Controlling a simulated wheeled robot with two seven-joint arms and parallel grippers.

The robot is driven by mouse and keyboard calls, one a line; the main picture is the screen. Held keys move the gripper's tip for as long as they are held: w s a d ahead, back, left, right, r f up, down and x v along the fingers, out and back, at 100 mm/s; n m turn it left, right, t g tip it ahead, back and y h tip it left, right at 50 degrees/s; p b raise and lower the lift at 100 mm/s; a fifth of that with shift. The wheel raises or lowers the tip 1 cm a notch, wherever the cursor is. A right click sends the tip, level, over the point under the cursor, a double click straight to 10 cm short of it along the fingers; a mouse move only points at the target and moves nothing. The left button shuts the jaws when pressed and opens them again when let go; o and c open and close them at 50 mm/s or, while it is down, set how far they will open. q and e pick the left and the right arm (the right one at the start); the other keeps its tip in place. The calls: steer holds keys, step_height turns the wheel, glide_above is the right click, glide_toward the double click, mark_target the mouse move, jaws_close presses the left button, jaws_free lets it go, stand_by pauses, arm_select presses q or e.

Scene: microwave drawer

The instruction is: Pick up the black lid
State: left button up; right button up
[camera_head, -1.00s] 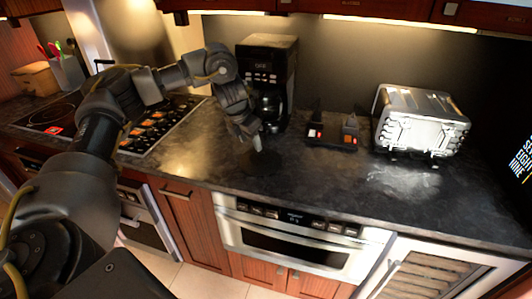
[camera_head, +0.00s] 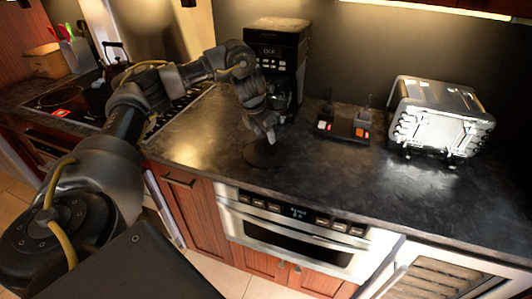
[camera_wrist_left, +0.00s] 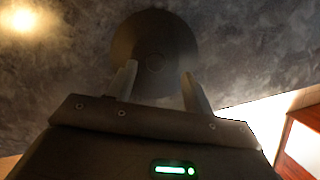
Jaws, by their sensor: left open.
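The black lid (camera_wrist_left: 153,40) is a dark round disc with a small circle near its middle, lying on the dark stone counter. In the head view the lid (camera_head: 262,156) shows as a dark disc just below my left gripper (camera_head: 268,136). In the left wrist view my left gripper (camera_wrist_left: 160,82) has its two fingers apart, at the lid's near edge in the picture, with nothing between them but the lid and counter behind. I cannot tell whether the fingers touch the lid. My right gripper is not in view.
A black coffee maker (camera_head: 277,60) stands close behind my left gripper. A small dark device with lit switches (camera_head: 343,126) and a silver toaster (camera_head: 437,118) stand to the right. A cooktop (camera_head: 65,102) with a kettle is at the left. The counter's front right is clear.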

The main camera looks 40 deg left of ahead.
mark_target(265, 143)
arm_select(q)
steer(key=shift+f, duration=0.1)
steer(key=x, duration=0.1)
steer(key=p+x, duration=0.1)
steer(key=x, duration=0.2)
steer(key=shift+s+a+f, duration=0.2)
steer(key=shift+a, duration=0.15)
steer(key=shift+w+f, duration=0.1)
steer(key=shift+f, duration=0.2)
steer(key=shift+d, duration=0.1)
steer(key=shift+c, duration=0.4)
jaws_close()
steer(key=shift+r, duration=0.1)
